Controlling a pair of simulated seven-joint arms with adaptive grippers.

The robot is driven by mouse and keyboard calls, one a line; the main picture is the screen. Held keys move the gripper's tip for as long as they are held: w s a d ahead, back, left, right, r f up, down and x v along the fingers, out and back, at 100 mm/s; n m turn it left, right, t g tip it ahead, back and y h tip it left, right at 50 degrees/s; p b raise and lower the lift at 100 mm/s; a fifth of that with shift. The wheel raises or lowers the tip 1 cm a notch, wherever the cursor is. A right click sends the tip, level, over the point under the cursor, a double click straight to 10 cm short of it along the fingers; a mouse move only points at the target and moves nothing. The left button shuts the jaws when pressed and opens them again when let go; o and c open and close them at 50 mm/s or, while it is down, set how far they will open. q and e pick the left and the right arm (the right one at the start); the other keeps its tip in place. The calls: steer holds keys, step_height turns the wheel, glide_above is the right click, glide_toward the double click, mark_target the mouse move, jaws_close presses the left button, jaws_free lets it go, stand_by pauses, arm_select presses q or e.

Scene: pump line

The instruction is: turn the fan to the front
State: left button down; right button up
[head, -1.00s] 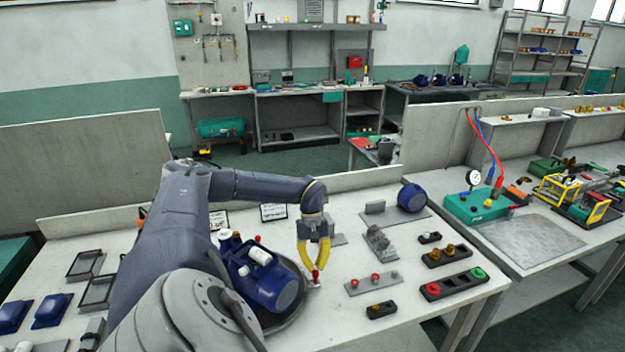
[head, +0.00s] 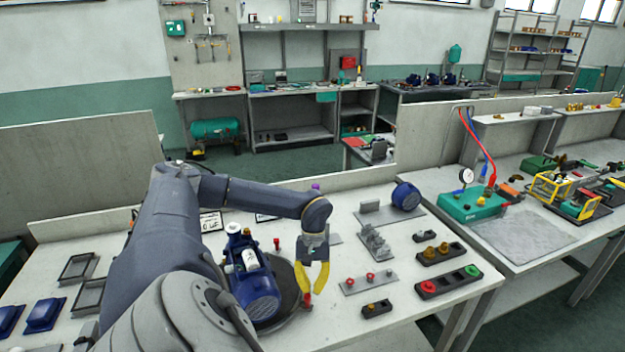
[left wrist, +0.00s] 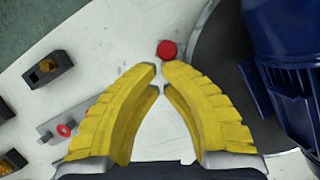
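The blue pump (head: 250,280) lies on a dark round turntable (head: 294,318) on the bench. Its round fan end (head: 264,306) faces the front edge, slightly to the right. A red knob (head: 306,301) stands at the turntable's right rim; another red knob (head: 277,243) is at the back. My left gripper (head: 311,291) is low at the right-rim knob. In the left wrist view its yellow fingertips (left wrist: 159,66) nearly meet, with nothing seen between them. The red knob (left wrist: 166,49) is just beyond the tips; contact is unclear. My right gripper is not in view.
A plate with red rings (head: 368,283), a small dark block (head: 377,309) and a red-green button box (head: 448,283) lie to the right. A grey stepped fixture (head: 375,243) stands behind them. My left arm hides part of the bench on the left.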

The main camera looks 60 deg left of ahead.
arm_select(q)
steer(key=shift+s+d, duration=0.5)
stand_by(0.5)
